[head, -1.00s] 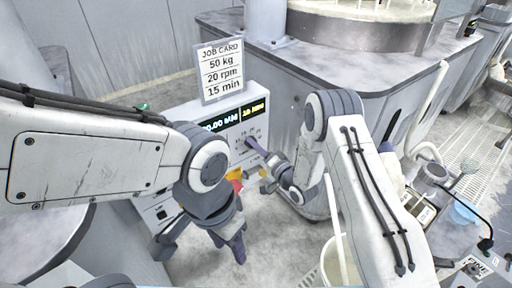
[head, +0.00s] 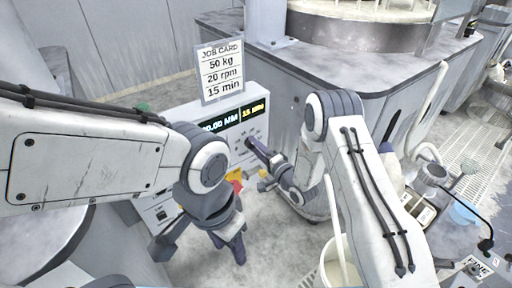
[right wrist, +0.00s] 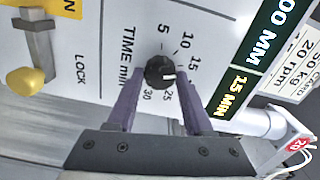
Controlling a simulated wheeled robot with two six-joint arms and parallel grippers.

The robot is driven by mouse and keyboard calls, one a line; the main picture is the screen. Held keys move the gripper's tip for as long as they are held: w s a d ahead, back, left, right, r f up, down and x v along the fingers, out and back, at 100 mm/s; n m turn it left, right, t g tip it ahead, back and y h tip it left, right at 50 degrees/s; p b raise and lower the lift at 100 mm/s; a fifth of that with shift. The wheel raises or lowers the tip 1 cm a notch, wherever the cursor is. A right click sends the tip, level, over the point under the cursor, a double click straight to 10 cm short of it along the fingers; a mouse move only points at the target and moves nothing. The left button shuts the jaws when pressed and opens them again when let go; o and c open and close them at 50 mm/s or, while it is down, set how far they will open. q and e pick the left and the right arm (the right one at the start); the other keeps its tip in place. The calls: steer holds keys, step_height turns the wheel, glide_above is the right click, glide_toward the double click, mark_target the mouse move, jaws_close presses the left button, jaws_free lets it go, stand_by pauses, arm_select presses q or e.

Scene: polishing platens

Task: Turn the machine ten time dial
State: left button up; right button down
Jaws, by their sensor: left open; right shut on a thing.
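The time dial (right wrist: 160,72) is a small black knob on the white control panel, with a white pointer mark directed to the right in the right wrist view. Printed numbers ring it, partly hidden by a finger. My right gripper (right wrist: 155,85) is shut on the dial, its purple fingers on either side. In the head view the right gripper (head: 252,146) reaches the panel and covers the dial. The panel display (right wrist: 234,93) reads 15 MIN. My left gripper (head: 230,246) is open and empty, low in front of the panel.
A job card (head: 221,72) above the panel reads 50 kg, 20 rpm, 15 min. A yellow-tipped lock lever (right wrist: 27,80) sits beside the dial on the panel. A white bucket (head: 340,262) stands on the floor to the right, near my right arm.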

steer(key=shift+d, duration=0.15)
steer(key=shift+c, duration=1.5)
jaws_free()
steer(key=v, duration=1)
steer(key=shift+s+b, duration=0.2)
steer(key=shift+b, duration=0.2)
